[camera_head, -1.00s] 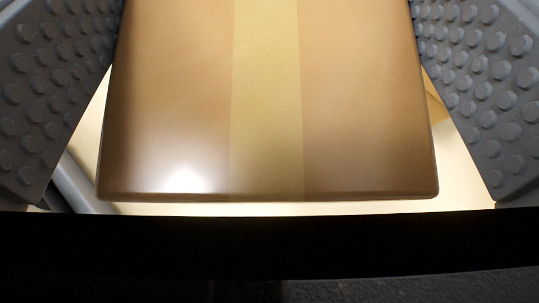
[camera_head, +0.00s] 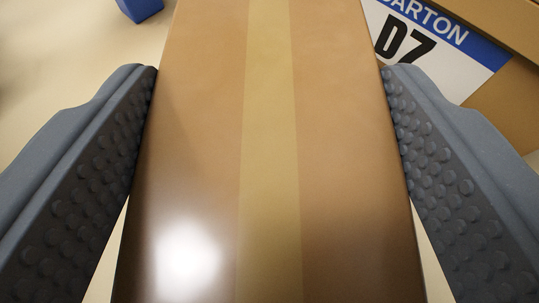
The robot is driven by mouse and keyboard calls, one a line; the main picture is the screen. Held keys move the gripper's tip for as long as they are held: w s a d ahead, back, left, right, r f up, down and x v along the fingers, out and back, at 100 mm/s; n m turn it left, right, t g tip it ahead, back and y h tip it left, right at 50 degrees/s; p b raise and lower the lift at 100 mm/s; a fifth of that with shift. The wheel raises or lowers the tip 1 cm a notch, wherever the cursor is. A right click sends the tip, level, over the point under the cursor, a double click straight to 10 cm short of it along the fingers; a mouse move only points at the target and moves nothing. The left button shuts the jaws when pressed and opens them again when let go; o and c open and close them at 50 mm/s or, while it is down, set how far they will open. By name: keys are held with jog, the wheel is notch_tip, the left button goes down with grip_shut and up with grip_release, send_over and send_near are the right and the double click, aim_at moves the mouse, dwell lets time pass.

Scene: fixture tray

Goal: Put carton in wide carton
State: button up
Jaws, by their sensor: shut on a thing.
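A brown carton (camera_head: 205,130) with a lighter tape stripe down its middle fills the centre of the view. My gripper (camera_head: 272,75) is shut on it, with one grey studded finger against its left side and one against its right side. The carton's near and far ends are out of view. Another brown carton (camera_head: 510,108), with a white and blue label reading "ARTON" and "D7", is partly in view at the upper right, behind the right finger. I cannot tell whether it is the wide carton.
A blue object (camera_head: 139,9) is cut off at the top left edge. A dark shape shows at the far left edge. The pale floor (camera_head: 75,75) on the left is otherwise clear.

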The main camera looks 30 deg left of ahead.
jog(key=o, duration=1.5)
jog(key=shift+r, duration=0.1)
jog(key=shift+p+v, duration=0.45)
jog(key=shift+v, duration=5.55)
jog(key=shift+r, duration=0.15)
